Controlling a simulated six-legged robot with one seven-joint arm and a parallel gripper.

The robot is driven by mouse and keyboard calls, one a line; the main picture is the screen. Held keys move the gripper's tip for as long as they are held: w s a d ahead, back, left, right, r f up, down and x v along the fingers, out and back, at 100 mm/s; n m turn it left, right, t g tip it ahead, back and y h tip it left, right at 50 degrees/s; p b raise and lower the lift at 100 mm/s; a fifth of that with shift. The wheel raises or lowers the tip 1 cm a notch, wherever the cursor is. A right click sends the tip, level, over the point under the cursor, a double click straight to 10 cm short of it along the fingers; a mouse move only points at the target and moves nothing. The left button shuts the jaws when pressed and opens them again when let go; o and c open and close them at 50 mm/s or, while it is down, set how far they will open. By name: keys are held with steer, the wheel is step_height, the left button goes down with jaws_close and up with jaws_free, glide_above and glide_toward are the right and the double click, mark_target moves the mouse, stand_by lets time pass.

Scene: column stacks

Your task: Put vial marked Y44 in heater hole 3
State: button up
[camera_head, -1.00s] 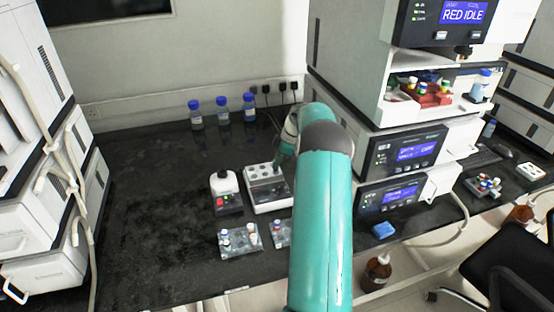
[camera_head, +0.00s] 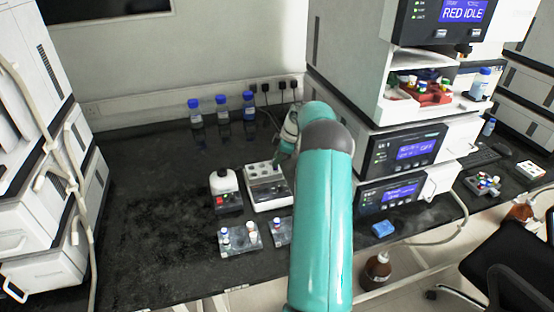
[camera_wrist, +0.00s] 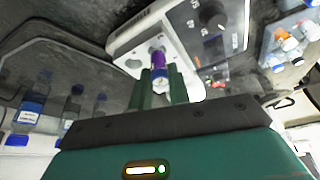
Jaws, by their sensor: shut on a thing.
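The white heater (camera_head: 268,196) stands on the dark bench, and its top holes also show in the wrist view, where its white top (camera_wrist: 128,42) lies beyond my fingers. My gripper (camera_wrist: 162,82) is shut on a small vial (camera_wrist: 158,62) with a purple and blue upper part. The vial is over the heater's top, in line with its row of holes. I cannot tell whether its lower end is inside a hole. The label text is not readable. In the head view my gripper (camera_head: 279,160) is at the heater's far right edge, and my arm hides the vial.
Vial racks (camera_head: 240,238) lie in front. Blue-capped bottles (camera_head: 223,110) stand behind. Tall instruments (camera_head: 405,150) rise on the right. The left bench is clear.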

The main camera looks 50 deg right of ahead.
steer(key=shift+f, duration=0.85)
stand_by(0.6)
steer(key=shift+f, duration=0.25)
steer(key=o, duration=1.2)
steer(key=shift+o, duration=0.2)
steer(key=shift+r, duration=0.15)
steer(key=shift+r, duration=2.85)
